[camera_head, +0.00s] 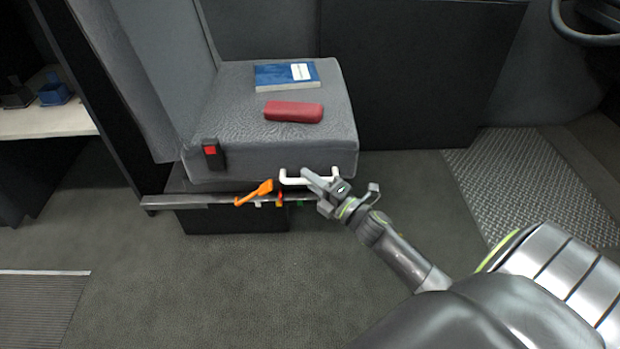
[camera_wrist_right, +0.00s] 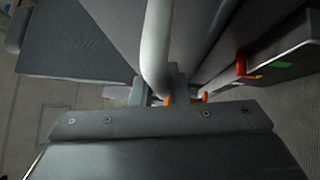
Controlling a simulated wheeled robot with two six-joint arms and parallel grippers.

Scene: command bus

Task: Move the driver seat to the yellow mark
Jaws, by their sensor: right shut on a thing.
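The grey driver seat (camera_head: 250,150) stands left of centre, above a metal rail (camera_head: 180,201). A white bar handle (camera_head: 292,181) is at its front lower edge. My right gripper (camera_head: 321,184) is shut on the right part of this handle; in the right wrist view the white bar (camera_wrist_right: 156,45) runs down between the fingers (camera_wrist_right: 160,88). An orange lever (camera_head: 254,193) is left of the handle. On the rail are small marks: a pale one (camera_head: 258,204), an orange one (camera_head: 279,204) and a green one (camera_head: 300,203). I cannot clearly tell which is yellow. My left gripper is out of view.
A blue book (camera_head: 285,76) and a red case (camera_head: 293,111) lie on the seat. A steering wheel (camera_head: 585,35) is at top right and a ribbed metal floor plate (camera_head: 535,180) below it. A shelf (camera_head: 45,122) is at far left. The floor in front is clear.

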